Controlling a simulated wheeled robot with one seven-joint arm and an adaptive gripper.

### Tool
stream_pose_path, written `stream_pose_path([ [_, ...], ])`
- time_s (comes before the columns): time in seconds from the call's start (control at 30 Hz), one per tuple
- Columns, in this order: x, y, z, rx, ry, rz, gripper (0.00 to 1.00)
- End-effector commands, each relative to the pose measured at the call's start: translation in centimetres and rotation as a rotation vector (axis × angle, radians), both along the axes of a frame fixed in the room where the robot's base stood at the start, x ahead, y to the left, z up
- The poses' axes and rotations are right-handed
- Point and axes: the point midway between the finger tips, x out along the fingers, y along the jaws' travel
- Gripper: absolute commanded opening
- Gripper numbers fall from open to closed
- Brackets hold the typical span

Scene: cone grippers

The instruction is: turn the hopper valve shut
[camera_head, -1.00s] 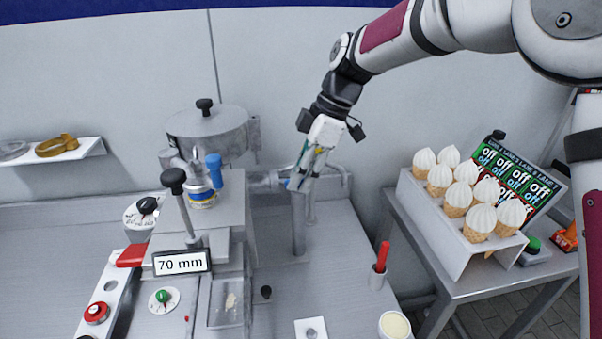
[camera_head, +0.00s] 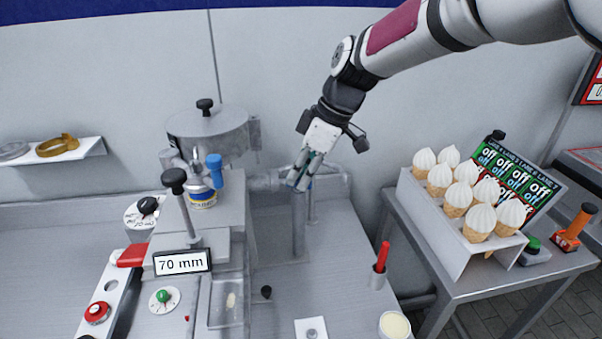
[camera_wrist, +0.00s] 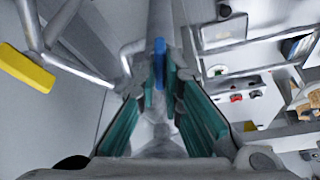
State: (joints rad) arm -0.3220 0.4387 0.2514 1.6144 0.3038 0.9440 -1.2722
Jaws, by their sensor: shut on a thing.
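My gripper (camera_head: 298,182) reaches down from the upper right to the metal pipework (camera_head: 263,181) beside the lidded hopper (camera_head: 208,135). In the wrist view its green-padded fingers (camera_wrist: 163,82) are closed around a narrow blue handle (camera_wrist: 158,48), which looks like the hopper valve's handle. The head view does not show this handle clearly because my fingers cover it. The valve body is also mostly hidden, and I cannot read its angle. A separate blue-topped lever (camera_head: 215,170) stands upright in front of the hopper, apart from my gripper.
A machine with a 70 mm sign (camera_head: 182,262) stands left of my gripper. A red-handled tool in a holder (camera_head: 380,262) and a cup (camera_head: 394,326) stand to the front right. A rack of filled cones (camera_head: 440,218) is on the right-hand table. The bench behind the holder is fairly clear.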

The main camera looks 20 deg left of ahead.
Motion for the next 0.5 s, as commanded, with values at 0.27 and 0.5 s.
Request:
stream_pose_path([
  [0.27, -0.3, -0.02, 0.09, -0.001, 0.0, -0.263, 0.0],
  [0.5, -0.48, 0.06, 0.17, -0.001, -0.002, -0.49, 0.0],
])
